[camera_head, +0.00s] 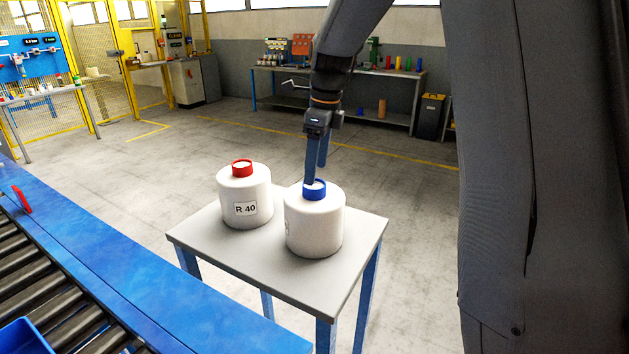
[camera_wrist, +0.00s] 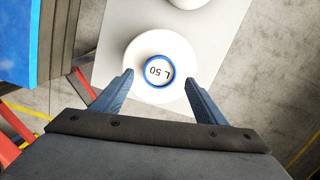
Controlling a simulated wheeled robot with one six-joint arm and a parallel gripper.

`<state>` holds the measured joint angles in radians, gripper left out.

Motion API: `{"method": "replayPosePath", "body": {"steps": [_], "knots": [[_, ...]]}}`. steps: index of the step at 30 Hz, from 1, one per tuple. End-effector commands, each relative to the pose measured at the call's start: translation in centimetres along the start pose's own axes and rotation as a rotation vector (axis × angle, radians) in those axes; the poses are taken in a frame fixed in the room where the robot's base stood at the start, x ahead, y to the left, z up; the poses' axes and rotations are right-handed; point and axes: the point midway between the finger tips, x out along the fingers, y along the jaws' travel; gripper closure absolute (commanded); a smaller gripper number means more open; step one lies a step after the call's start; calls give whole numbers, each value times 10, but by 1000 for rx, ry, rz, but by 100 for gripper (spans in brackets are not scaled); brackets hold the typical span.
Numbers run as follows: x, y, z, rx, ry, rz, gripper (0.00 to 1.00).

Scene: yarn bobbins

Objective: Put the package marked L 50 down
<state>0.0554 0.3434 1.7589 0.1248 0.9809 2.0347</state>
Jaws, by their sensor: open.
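The package marked L 50 is a white bobbin with a blue ring on top (camera_head: 315,223). It stands upright on a small grey table (camera_head: 270,268). In the wrist view its label reads L 50 upside down inside the blue ring (camera_wrist: 159,72). My gripper (camera_head: 316,178) is above and around the blue ring, fingers pointing down. In the wrist view the two blue fingers (camera_wrist: 158,84) are spread apart on either side of the bobbin's top, with gaps to the ring. Nothing is held.
A white bobbin marked R 40 with a red ring (camera_head: 244,195) stands on the same table, to the left. A blue-framed roller conveyor (camera_head: 140,270) runs along the lower left. The table's front right part is bare. A workbench (camera_head: 340,87) stands at the back.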

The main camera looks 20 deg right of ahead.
Motion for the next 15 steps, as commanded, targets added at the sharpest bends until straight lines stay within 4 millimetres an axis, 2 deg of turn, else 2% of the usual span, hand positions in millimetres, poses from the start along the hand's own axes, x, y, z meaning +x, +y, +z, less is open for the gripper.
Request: {"method": "replayPosePath", "body": {"steps": [3,9,15], "knots": [[-25,-2,0,1,-3,-4,34],[-59,-1,0,2,-1,-2,34],[-75,0,0,1,0,0,34]]}}
